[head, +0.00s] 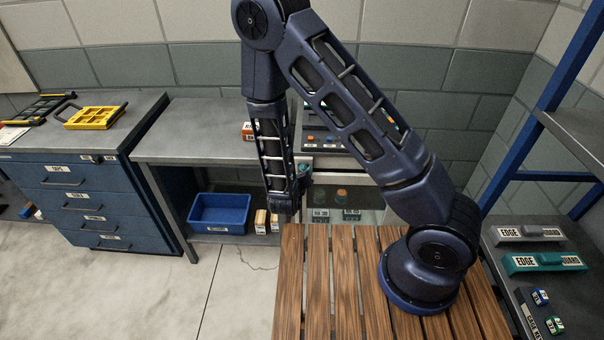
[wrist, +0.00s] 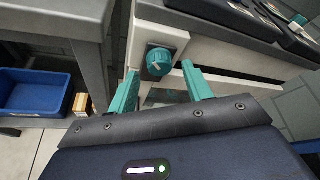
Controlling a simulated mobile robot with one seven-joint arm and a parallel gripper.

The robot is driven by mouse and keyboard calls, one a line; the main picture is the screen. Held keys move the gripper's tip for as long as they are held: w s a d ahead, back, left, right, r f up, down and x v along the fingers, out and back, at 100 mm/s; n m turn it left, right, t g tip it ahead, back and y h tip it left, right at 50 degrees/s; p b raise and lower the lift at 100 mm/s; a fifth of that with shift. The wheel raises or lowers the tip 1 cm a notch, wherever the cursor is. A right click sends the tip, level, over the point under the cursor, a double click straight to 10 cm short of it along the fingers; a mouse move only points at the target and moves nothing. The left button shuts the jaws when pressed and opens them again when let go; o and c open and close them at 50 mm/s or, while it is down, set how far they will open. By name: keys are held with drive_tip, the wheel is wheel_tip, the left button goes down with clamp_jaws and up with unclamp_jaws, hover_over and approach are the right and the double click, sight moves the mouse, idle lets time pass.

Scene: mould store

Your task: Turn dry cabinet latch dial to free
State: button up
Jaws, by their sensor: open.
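The latch dial (wrist: 160,62) is a round teal knob on a dark square plate, on the light front of the dry cabinet (wrist: 205,48). A pale mark shows on the dial's face; I cannot read its setting. My gripper (wrist: 160,70) is open, with one teal finger on either side of the dial in the wrist view. I cannot tell whether either finger touches it. In the head view, my arm hides most of the dial's area, and the cabinet's glass front (head: 370,215) shows behind it.
A blue bin (head: 219,212) and small boxes (head: 261,221) stand on the shelf under the grey bench (head: 205,145), left of the cabinet. Blue drawers (head: 90,210) stand further left. A blue rack (head: 545,120) is at right. Trays lie on top of the cabinet.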

drive_tip(key=shift+x, duration=0.9)
drive_tip(key=c, duration=1)
drive_tip(key=m+y, duration=0.1)
drive_tip(key=m, duration=0.1)
drive_tip(key=m+y, duration=0.3)
drive_tip(key=shift+d+m, duration=0.25)
drive_tip(key=shift+m, duration=0.15)
drive_tip(key=shift+y, duration=0.3)
